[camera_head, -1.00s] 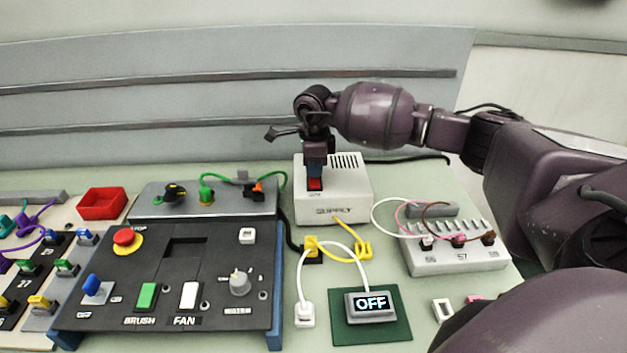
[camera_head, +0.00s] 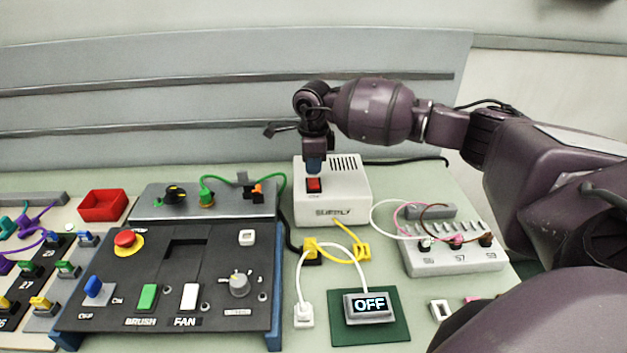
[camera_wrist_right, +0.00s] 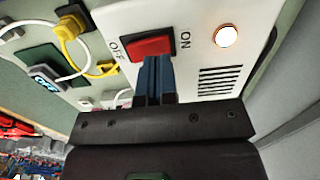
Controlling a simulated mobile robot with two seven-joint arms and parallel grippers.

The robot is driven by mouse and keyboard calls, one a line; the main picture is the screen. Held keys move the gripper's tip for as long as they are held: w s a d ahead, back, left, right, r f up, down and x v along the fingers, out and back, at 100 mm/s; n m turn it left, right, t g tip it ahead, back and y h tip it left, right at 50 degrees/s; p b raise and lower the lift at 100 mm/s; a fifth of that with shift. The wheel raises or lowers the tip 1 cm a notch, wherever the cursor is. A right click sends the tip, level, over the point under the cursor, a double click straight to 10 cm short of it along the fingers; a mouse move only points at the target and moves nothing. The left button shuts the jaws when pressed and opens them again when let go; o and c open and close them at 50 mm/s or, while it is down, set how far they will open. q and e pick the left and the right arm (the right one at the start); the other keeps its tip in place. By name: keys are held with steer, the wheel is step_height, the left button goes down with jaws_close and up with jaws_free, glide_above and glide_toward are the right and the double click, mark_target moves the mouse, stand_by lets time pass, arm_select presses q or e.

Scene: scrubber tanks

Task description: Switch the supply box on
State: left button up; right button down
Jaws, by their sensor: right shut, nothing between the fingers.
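The supply box (camera_head: 345,200) is a pale box with a vent grille, standing behind the yellow leads. Its red rocker switch (camera_head: 314,185) is on the top face; in the right wrist view the rocker (camera_wrist_right: 148,46) lies between the printed words OFF and ON. A round lamp (camera_wrist_right: 226,36) beside ON glows white with an orange rim. My right gripper (camera_head: 315,168) is shut and empty, with its blue fingertips (camera_wrist_right: 157,62) just over the rocker's edge; I cannot tell whether they touch. The left gripper is out of view.
A black control panel (camera_head: 165,270) stands at left, a grey terminal block (camera_head: 455,260) at right. A red tray (camera_head: 102,205) is at the back left. Loose leads cross the front.

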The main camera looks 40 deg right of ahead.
mark_target(313, 179)
steer(key=shift+r+p, duration=0.7)
steer(key=shift+r, duration=1.05)
steer(key=shift+r+p, duration=0.3)
steer(key=shift+r, duration=0.35)
